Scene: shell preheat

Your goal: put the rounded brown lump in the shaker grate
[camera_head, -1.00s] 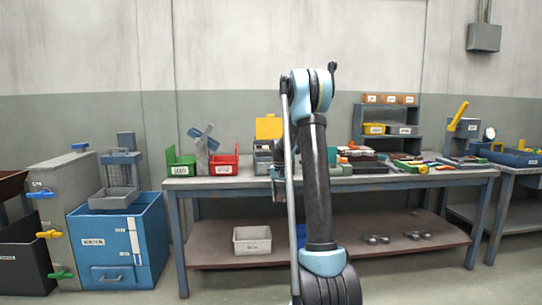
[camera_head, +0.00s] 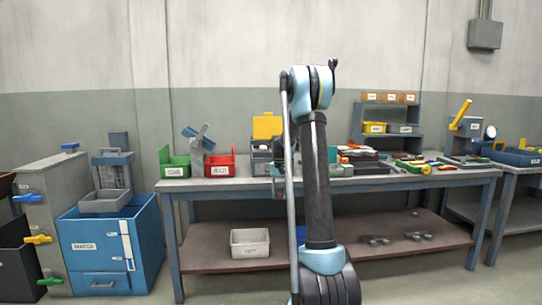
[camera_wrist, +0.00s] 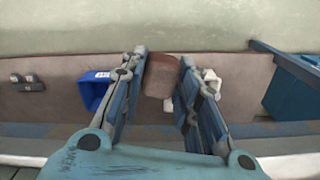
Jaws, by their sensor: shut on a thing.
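A rounded brown lump (camera_wrist: 160,76) sits between the two fingers of my gripper (camera_wrist: 162,68) in the wrist view. The gripper is shut on it, and the lump is held above the bench's lower shelf. In the head view the gripper and lump are hidden. The shaker grate appears to be the grey tray with a mesh back (camera_head: 105,201) on top of the blue cabinet (camera_head: 88,247), at the left of the head view. It looks empty from here. The gripper is apart from it.
A workbench (camera_head: 330,184) carries a green bin (camera_head: 174,171), a red bin (camera_head: 219,171) and tools. A white bin (camera_head: 250,250) stands on its lower shelf. A blue bin (camera_wrist: 90,93) shows in the wrist view. A grey valve block (camera_head: 62,190) stands left of the cabinet.

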